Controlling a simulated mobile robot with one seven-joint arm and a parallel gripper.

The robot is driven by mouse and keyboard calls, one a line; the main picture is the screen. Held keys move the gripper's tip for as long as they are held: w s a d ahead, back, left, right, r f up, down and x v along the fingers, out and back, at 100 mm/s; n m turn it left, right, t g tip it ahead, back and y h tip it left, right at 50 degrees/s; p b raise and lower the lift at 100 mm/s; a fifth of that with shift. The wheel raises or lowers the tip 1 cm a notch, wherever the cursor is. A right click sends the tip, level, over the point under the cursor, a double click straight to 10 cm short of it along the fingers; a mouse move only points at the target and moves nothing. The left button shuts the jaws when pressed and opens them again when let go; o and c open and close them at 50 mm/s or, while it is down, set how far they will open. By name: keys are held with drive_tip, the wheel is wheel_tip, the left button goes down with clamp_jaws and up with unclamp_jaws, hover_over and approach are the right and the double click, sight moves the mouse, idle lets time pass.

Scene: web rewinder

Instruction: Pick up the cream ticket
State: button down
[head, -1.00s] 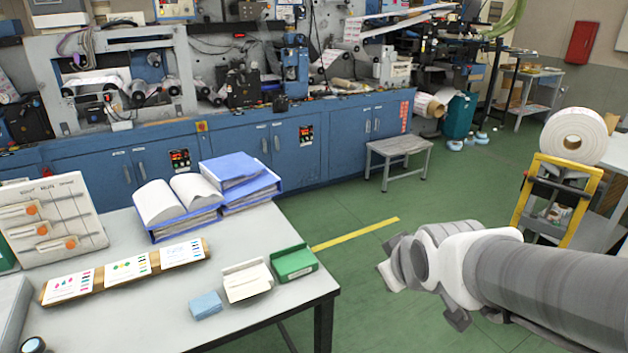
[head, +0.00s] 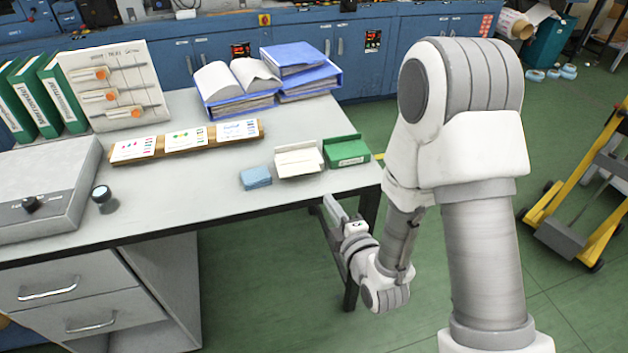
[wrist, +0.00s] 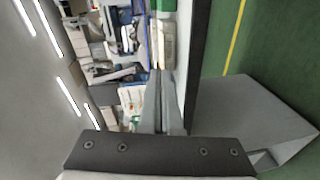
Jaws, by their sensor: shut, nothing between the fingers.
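The cream ticket (head: 298,160) is on the grey table (head: 180,210), near its front right part. It looks like a pale flat piece with a raised back edge, between a blue block (head: 256,178) and a green box (head: 346,151). My gripper (head: 334,210) is just off the table's front edge, to the right of and nearer than the ticket, and clear of it. Its fingers are shut and empty. In the wrist view the gripper (wrist: 164,102) points along the dark table edge, and that picture lies on its side. I cannot pick out the ticket for certain there.
A wooden strip with several printed cards (head: 186,142) lies behind the ticket. Blue binders (head: 300,72) and an open book stand further back. A small dark cylinder (head: 103,195) is at left. A yellow-framed cart (head: 590,190) stands on the open green floor at right.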

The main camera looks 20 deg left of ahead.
sight(314, 187)
drive_tip(key=w+a+f+b, duration=0.1)
drive_tip(key=a+b, duration=0.1)
drive_tip(key=w+a+f+n+y+b, duration=0.1)
drive_tip(key=w+a+b, duration=0.1)
drive_tip(key=a, duration=0.1)
drive_tip(key=w+a+n+b, duration=0.1)
drive_tip(key=a+b, duration=0.1)
drive_tip(key=shift+w+a+f+t+y+b, duration=0.3)
drive_tip(key=shift+a+f+t+b, duration=0.05)
drive_tip(key=shift+f+t, duration=0.05)
drive_tip(key=shift+w+d, duration=0.15)
drive_tip(key=shift+w, duration=0.5)
drive_tip(key=shift+w+d, duration=0.15)
drive_tip(key=shift+w, duration=1)
drive_tip(key=shift+w+d+f+b, duration=0.1)
drive_tip(key=shift+w+b, duration=0.3)
drive_tip(key=shift+b, duration=0.15)
drive_tip(key=shift+w+d+f+b, duration=0.1)
drive_tip(key=shift+w+b, duration=0.3)
drive_tip(key=shift+b, duration=0.15)
drive_tip(key=shift+w+r, duration=0.1)
drive_tip(key=shift+w, duration=0.1)
drive_tip(key=shift+r, duration=0.1)
